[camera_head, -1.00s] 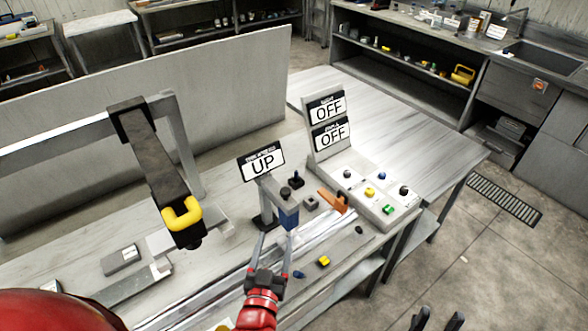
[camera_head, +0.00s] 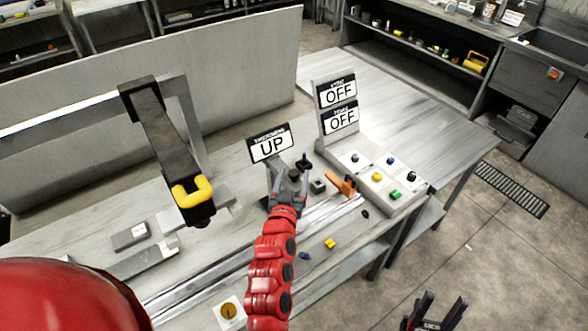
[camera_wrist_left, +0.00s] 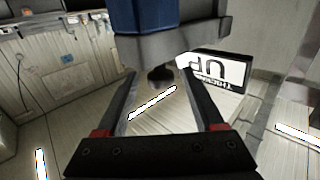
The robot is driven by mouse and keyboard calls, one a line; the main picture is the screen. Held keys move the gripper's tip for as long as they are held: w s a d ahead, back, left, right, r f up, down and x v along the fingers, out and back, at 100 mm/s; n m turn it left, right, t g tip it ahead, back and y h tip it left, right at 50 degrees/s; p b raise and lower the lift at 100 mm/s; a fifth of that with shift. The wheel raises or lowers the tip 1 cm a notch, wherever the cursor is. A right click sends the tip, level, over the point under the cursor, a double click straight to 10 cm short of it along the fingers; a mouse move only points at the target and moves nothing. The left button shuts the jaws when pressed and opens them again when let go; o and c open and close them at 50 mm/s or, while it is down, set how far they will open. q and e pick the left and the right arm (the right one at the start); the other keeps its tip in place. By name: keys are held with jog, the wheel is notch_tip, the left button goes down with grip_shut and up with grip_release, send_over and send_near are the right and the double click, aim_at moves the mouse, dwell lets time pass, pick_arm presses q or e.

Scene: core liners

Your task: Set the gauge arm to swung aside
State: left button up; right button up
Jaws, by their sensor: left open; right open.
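The gauge stand carries a sign reading UP (camera_head: 271,144), with a smaller line above that I cannot read surely. The sign also shows upside down in the left wrist view (camera_wrist_left: 220,70). My left gripper (camera_head: 288,178) is at the gauge, just below and right of the sign, and hides most of it in the head view. In the left wrist view the gauge's blue body (camera_wrist_left: 160,14) with a grey block under it fills the top. My left fingers (camera_wrist_left: 160,80) are open below it, with a dark round knob (camera_wrist_left: 161,76) beyond. My right gripper (camera_head: 440,312) is open and empty, low at the right.
An orange lever (camera_head: 342,185) and a button panel (camera_head: 385,178) with two OFF signs (camera_head: 339,105) stand right of the gauge. A rail runs along the bench front.

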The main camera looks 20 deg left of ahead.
pick_arm(q)
jog(key=shift+w+a, duration=0.15)
jog(key=shift+w, duration=0.45)
jog(key=shift+c, duration=0.2)
grip_shut()
dwell(1.0)
